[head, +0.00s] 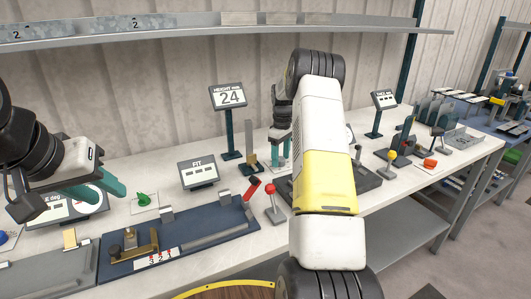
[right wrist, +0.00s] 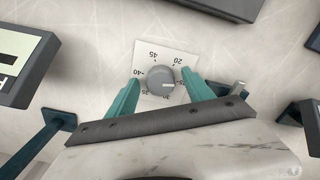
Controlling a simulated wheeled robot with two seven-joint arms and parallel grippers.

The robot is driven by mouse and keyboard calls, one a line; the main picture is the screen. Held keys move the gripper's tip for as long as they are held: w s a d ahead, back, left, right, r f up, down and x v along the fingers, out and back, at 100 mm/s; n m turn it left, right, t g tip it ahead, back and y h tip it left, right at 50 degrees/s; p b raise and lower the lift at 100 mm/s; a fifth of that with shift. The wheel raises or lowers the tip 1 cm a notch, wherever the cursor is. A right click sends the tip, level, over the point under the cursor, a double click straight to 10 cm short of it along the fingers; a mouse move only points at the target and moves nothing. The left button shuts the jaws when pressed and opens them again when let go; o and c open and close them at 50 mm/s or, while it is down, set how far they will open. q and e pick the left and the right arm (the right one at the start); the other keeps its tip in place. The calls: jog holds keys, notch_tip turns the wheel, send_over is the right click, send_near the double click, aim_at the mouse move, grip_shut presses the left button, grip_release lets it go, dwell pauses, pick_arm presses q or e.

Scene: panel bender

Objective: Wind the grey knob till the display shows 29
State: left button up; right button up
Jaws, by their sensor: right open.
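The grey knob (right wrist: 160,79) stands on a white dial plate with numbers around it, in the right wrist view. A pale mark on the knob points toward the 25 side of the scale. My right gripper (right wrist: 161,80) is open, with one teal finger on each side of the knob; I cannot tell whether they touch it. In the head view, my right arm hides the knob, and the gripper (head: 279,158) partly shows beside it. The height display (head: 228,96) reads 24. My left gripper (head: 105,192) is open and empty at the left, above the bench.
The FIT display (head: 198,172) stands left of my right gripper. A red-ball lever (head: 270,190) and a blue fixture (head: 180,240) are in front. A green knob (head: 143,199) is near my left gripper. A shelf (head: 200,38) runs above the bench.

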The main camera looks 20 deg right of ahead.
grip_shut()
jog(key=shift+m, duration=0.4)
jog(key=m, duration=0.5)
jog(key=shift+a, duration=0.1)
jog(key=m, duration=0.5)
jog(key=shift+m, duration=0.7)
jog(key=shift+r, duration=0.1)
grip_release()
jog(key=shift+a, duration=0.1)
